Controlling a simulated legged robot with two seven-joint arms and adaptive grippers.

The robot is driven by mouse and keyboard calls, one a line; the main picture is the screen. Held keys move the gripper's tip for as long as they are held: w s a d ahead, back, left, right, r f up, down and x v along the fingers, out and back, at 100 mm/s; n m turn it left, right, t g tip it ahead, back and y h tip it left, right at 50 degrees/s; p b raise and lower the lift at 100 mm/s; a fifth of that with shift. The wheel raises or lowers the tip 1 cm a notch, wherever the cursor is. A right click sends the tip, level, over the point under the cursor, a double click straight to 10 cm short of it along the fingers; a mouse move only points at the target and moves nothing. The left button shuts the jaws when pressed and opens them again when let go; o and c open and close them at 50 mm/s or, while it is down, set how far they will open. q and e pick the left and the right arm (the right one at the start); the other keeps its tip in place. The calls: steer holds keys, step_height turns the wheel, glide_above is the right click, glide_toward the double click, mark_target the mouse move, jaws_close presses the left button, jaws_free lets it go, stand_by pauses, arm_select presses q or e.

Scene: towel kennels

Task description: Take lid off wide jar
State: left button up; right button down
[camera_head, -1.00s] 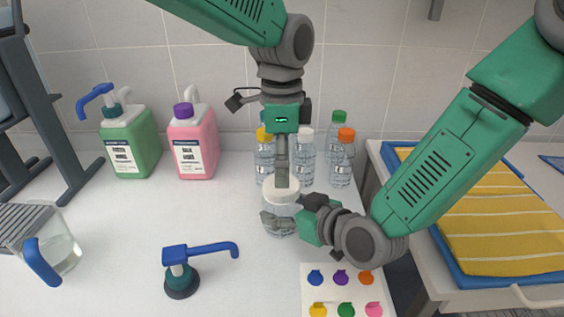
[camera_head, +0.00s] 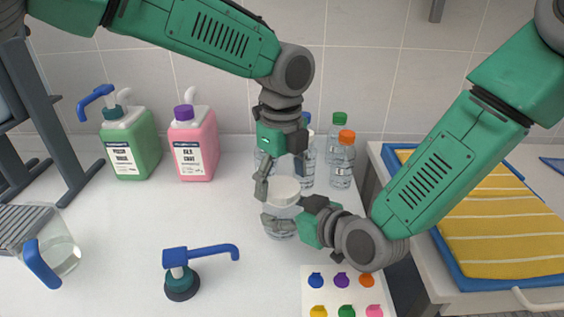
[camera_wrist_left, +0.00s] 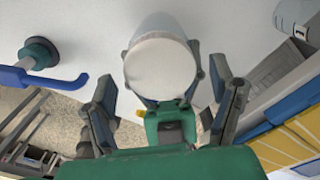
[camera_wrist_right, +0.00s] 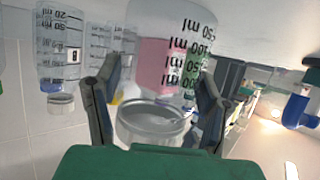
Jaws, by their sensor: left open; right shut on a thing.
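The wide jar (camera_head: 281,230) is clear and stands upright on the white counter. A white lid (camera_head: 283,190) is on its top; the left wrist view shows the lid (camera_wrist_left: 158,68) as a round white disc. My right gripper (camera_head: 276,221) is shut on the jar's body from the right. In the right wrist view, measuring marks show on the clear wall (camera_wrist_right: 180,50), upside down. My left gripper (camera_head: 281,176) is open just above the lid, fingers spread apart. In the left wrist view its fingers (camera_wrist_left: 162,82) stand either side of the lid, with gaps.
Several clear bottles (camera_head: 341,165) stand close behind the jar. A pink jug (camera_head: 190,155) and a green jug (camera_head: 130,155) stand back left. A blue-handled pump (camera_head: 181,278) and a pitcher (camera_head: 60,250) are front left. A dotted card (camera_head: 335,297) lies in front.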

arm_select(q)
steer(key=shift+f, duration=0.6)
steer(key=c, duration=1.2)
steer(key=n, duration=0.4)
steer(key=shift+c, duration=0.2)
steer(key=n, duration=0.5)
steer(key=shift+r, duration=0.1)
steer(key=n, duration=0.5)
steer(key=shift+d, duration=0.1)
steer(key=n, duration=0.2)
steer(key=shift+d+n, duration=0.1)
steer(key=shift+n, duration=0.3)
arm_select(e)
steer(key=shift+a, duration=0.1)
